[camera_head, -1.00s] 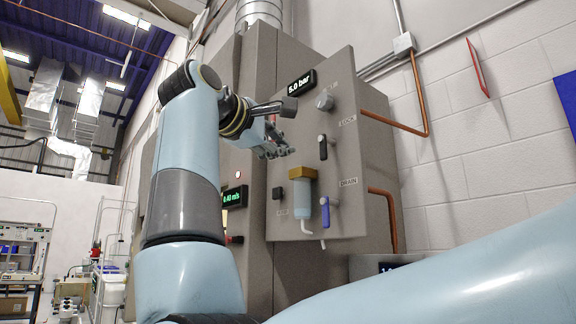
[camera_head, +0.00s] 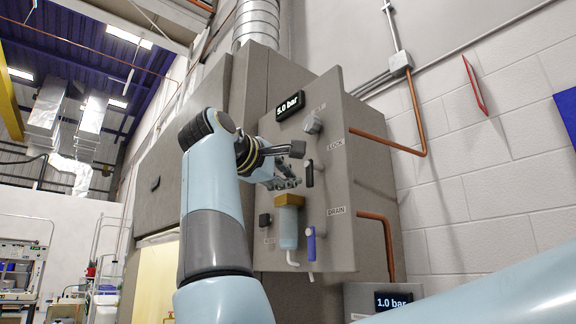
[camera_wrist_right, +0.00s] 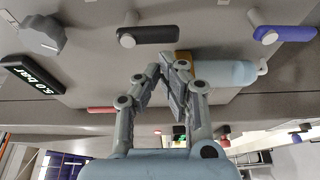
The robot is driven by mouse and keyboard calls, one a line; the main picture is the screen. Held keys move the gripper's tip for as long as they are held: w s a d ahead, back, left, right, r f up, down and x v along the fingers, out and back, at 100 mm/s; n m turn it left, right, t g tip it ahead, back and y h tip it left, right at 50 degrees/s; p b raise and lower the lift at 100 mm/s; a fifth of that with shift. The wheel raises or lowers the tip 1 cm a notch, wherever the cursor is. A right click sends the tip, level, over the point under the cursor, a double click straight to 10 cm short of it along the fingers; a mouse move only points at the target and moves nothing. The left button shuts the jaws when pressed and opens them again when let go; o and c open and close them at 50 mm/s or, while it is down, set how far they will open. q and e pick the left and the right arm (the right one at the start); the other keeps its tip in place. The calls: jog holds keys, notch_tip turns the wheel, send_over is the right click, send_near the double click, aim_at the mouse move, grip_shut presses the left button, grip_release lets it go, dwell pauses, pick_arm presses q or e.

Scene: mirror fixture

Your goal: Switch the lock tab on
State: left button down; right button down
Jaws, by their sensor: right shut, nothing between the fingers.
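The lock tab (camera_head: 309,175) is a short black bar on a grey round pivot, beside the LOCK label on the grey panel (camera_head: 343,240). It hangs straight down in the head view. In the right wrist view the tab (camera_wrist_right: 152,35) lies across the top, clear of the fingers. My right gripper (camera_head: 294,184) is in front of the panel, just left of the tab's lower end. In the right wrist view its fingertips (camera_wrist_right: 164,65) are together and empty, in front of the filter. I cannot tell whether they touch anything. My left gripper is not in view.
A filter with a brass-coloured top (camera_head: 289,200) and the blue drain handle (camera_head: 311,245) sit below the tab. A grey knob (camera_head: 312,124) and a 5.0 bar display (camera_head: 290,106) are above. Copper pipes (camera_head: 395,148) run right of the panel.

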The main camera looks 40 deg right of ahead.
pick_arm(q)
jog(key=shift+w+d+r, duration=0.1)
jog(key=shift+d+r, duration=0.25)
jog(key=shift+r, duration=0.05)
pick_arm(e)
jog(key=shift+x, duration=0.85)
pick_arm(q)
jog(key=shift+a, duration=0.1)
pick_arm(e)
jog(key=shift+w+a, duration=0.1)
